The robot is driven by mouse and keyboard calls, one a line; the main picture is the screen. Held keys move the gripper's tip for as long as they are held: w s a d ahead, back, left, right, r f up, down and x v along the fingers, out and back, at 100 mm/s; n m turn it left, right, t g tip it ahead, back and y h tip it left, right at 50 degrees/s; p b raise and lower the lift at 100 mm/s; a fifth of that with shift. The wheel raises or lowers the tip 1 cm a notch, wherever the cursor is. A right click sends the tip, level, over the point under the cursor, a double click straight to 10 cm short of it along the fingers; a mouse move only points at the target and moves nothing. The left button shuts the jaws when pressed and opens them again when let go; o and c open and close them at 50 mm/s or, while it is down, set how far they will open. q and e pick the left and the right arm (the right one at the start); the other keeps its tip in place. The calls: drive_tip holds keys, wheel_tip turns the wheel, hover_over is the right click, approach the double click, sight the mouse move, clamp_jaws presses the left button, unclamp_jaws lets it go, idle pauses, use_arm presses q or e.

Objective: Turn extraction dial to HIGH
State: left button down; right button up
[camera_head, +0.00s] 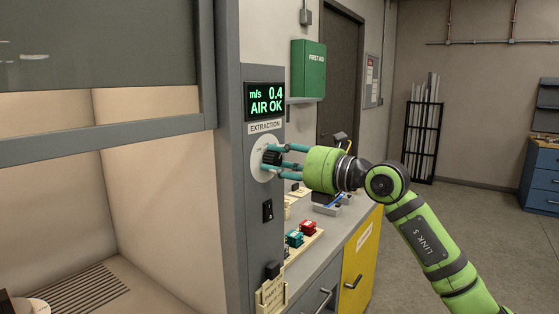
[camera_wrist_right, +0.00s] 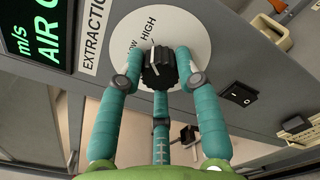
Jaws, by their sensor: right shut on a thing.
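The extraction dial is a black ribbed knob (camera_wrist_right: 160,68) on a round white plate (camera_wrist_right: 190,42) marked LOW and HIGH in the right wrist view. The knob's white line points up toward the gap between the two words; its exact setting is hard to tell. In the head view the knob (camera_head: 271,157) sits below the EXTRACTION label (camera_head: 265,127). My right gripper (camera_head: 278,158) is shut on the knob, its teal fingers around it. A display (camera_head: 265,101) above reads 0.4 m/s AIR OK. My left gripper is not in view.
A black rocker switch (camera_head: 267,210) is below the dial on the grey post. The fume hood opening (camera_head: 140,200) is at left. A bench with red (camera_head: 308,228) and teal (camera_head: 294,238) items stands behind the post. A green first aid box (camera_head: 308,69) hangs on the wall.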

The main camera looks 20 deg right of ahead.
drive_tip(key=shift+a+f+m, duration=0.1)
drive_tip(key=shift+f+m, duration=0.1)
drive_tip(key=shift+m, duration=0.2)
drive_tip(key=o, duration=1.1)
drive_tip(key=shift+o, duration=0.2)
drive_tip(key=shift+r, duration=0.1)
drive_tip(key=shift+s+d, duration=0.2)
drive_tip(key=shift+d, duration=0.05)
drive_tip(key=v, duration=1.1)
drive_tip(key=shift+s, duration=0.2)
drive_tip(key=shift+d, duration=0.15)
